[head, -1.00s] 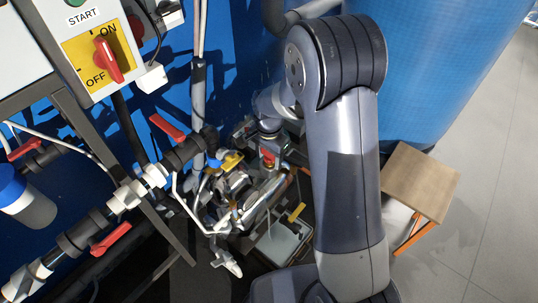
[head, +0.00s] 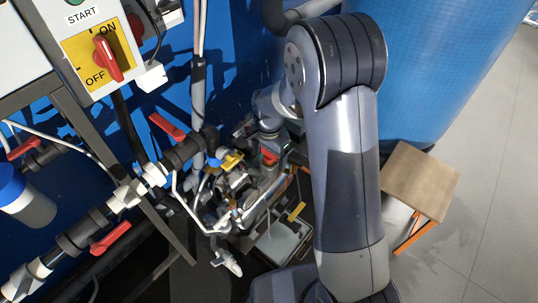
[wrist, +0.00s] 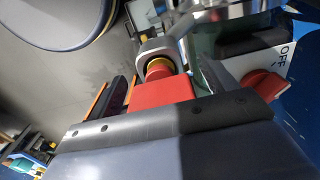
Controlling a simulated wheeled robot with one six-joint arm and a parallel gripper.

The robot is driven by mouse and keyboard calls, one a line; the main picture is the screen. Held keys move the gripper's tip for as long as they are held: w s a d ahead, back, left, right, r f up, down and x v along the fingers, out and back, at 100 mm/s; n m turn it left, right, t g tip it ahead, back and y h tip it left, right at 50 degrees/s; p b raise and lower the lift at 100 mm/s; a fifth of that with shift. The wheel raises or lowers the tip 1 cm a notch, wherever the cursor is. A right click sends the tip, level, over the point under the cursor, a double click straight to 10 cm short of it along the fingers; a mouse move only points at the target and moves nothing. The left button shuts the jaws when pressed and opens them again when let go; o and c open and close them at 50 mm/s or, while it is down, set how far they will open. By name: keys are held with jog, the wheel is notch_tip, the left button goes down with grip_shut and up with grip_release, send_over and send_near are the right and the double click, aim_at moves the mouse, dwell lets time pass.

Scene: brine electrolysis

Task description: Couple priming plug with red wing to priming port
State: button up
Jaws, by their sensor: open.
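The red wing (wrist: 160,93) of the priming plug shows in the wrist view as a red block just beyond the dark edge of my gripper (wrist: 165,118). A yellow ring (wrist: 159,68) and a round metal collar (wrist: 157,50) sit directly behind it. Whether the plug is seated in the port cannot be told. In the head view a small red part (head: 268,155) shows below my wrist, among the pipework. My gripper is open; its fingers are mostly hidden in the head view. Contact between it and the red wing cannot be told.
Red-handled valves (head: 167,127) and white pipes crowd the left. A switch box (head: 95,50) with a red knob hangs at upper left. A large blue tank (head: 450,60) stands at upper right, a wooden-topped stool (head: 420,180) below it. The floor at right is clear.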

jog(key=shift+r, duration=0.1)
notch_tip(320, 180, up, 11)
jog(key=shift+f+p, duration=0.15)
jog(key=shift+p, duration=0.35)
notch_tip(320, 180, down, 11)
jog(key=shift+b, duration=0.55)
jog(key=shift+r, duration=0.35)
